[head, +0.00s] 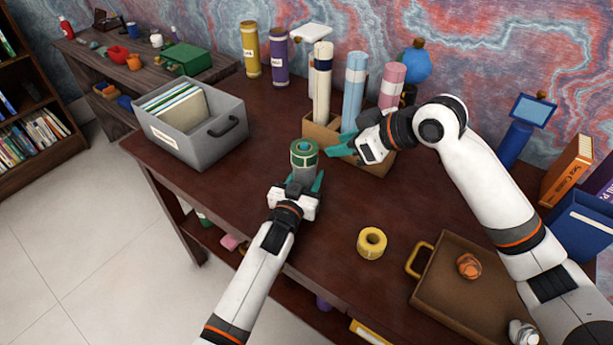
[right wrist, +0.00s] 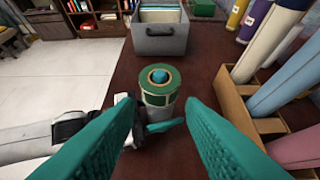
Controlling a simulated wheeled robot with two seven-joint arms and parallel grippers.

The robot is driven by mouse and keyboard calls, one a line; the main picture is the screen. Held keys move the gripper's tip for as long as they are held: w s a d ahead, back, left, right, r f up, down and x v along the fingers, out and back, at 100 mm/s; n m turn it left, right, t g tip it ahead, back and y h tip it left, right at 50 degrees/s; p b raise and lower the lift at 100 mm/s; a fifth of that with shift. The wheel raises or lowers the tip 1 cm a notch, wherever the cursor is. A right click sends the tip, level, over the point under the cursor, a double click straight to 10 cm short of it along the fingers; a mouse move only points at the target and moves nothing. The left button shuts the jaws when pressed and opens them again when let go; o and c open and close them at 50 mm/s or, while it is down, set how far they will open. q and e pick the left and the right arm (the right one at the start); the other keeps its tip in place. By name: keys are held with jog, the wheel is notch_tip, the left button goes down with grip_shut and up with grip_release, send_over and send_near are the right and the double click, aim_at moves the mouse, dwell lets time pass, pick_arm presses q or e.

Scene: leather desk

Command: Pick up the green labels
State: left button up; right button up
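The green labels (head: 304,160) are a roll with a green and cream band, upright near the middle of the desk. In the right wrist view the roll (right wrist: 158,97) shows a green top with a blue-green centre, above a pale grey lower part. My left gripper (head: 304,184) is at that lower part, with a teal finger beside it; whether it grips is hidden. My right gripper (head: 342,146) is open and empty, to the right of the roll in the head view. Its fingers (right wrist: 165,125) are wide apart in the wrist view, with the roll ahead between them.
A grey file box (head: 195,140) stands at the left. A wooden holder (head: 376,162) with tall rolls is behind my right gripper. A yellow tape roll (head: 371,243) and a brown tray (head: 450,285) lie at the front right. The desk between them is mostly clear.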

aim_at(305, 145)
jog(key=shift+o, duration=0.5)
jog(key=shift+o, duration=1.4)
jog(key=shift+a, duration=0.1)
jog(key=o, duration=0.3)
jog(key=shift+w+a+r+m, duration=0.1)
jog(key=shift+a+m, duration=0.2)
jog(key=shift+a, duration=0.05)
jog(key=shift+o, duration=1)
jog(key=a+m+h, duration=0.1)
jog(key=a+r+m+g+h, duration=0.1)
jog(key=a+m+h, duration=0.1)
jog(key=shift+w+a+r+m+g, duration=0.2)
jog(key=shift+w+a+m+g, duration=0.1)
jog(key=shift+w+a, duration=0.05)
jog(key=m+h, duration=0.1)
jog(key=w+a+f+m+h, duration=0.1)
jog(key=m+h, duration=0.1)
jog(key=w+a+f+m+h, duration=0.1)
jog(key=m+h, duration=0.1)
jog(key=shift+a+f, duration=0.1)
jog(key=shift+f, duration=0.05)
jog(key=shift+a+x, duration=0.15)
jog(key=shift+x, duration=1.3)
jog(key=shift+a+x, duration=0.15)
jog(key=shift+x, duration=1.25)
